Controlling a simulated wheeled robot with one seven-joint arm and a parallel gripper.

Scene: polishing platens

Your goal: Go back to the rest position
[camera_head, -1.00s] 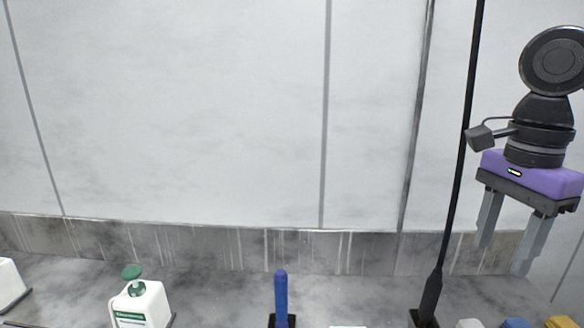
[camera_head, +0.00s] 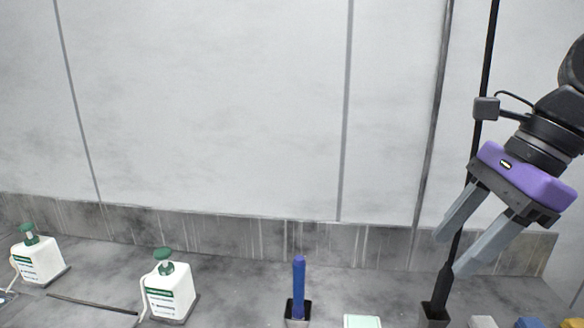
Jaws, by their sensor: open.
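My gripper (camera_head: 450,255) is at the right of the view, in the air in front of the wall and above the worktop. Its purple body is tilted and its two grey fingers point down and to the left.
On the worktop (camera_head: 235,290) stand two white bottles with green pumps (camera_head: 38,258) (camera_head: 170,290), a blue upright stick in a dark holder (camera_head: 298,280), a pale green-edged block (camera_head: 361,322), the black pole's base (camera_head: 436,305), and white, blue and yellow pieces (camera_head: 528,323). A dark rod (camera_head: 92,304) lies left.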

